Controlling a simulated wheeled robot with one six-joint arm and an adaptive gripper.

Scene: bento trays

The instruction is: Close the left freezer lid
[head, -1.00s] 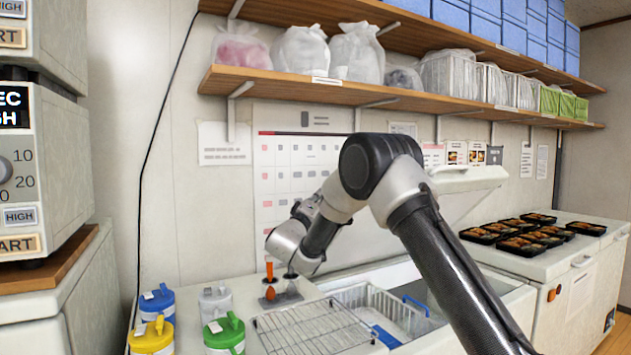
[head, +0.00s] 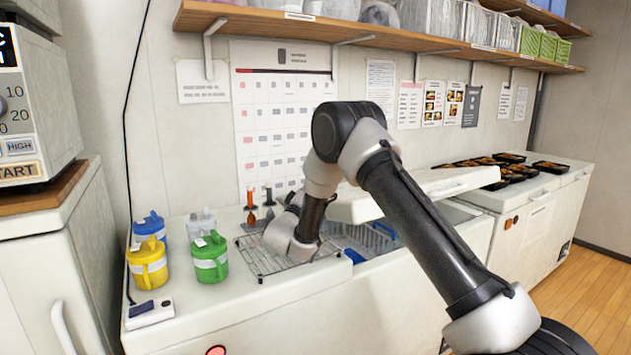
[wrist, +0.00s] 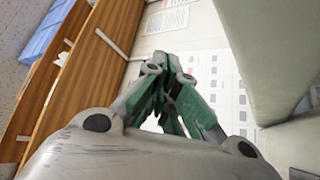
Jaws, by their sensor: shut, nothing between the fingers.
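The left freezer (head: 330,290) is the long white chest in the middle of the head view. Its white lid (head: 445,184) is partly open, tilted low over the opening, with its middle hidden behind my arm. A wire basket (head: 375,236) with a blue handle shows in the gap below the lid. My gripper (wrist: 168,70) shows in the wrist view with its green-padded fingers shut and empty. In the head view my wrist is over the wire rack left of the lid, and the fingers are not clear there. I cannot tell whether my arm touches the lid.
A wire rack (head: 262,258) lies on the freezer's left top. Yellow (head: 148,262) and green (head: 210,258) jugs stand left of it, with blue and white ones behind. Black food trays (head: 515,172) sit on the right freezer. A shelf (head: 380,32) runs above.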

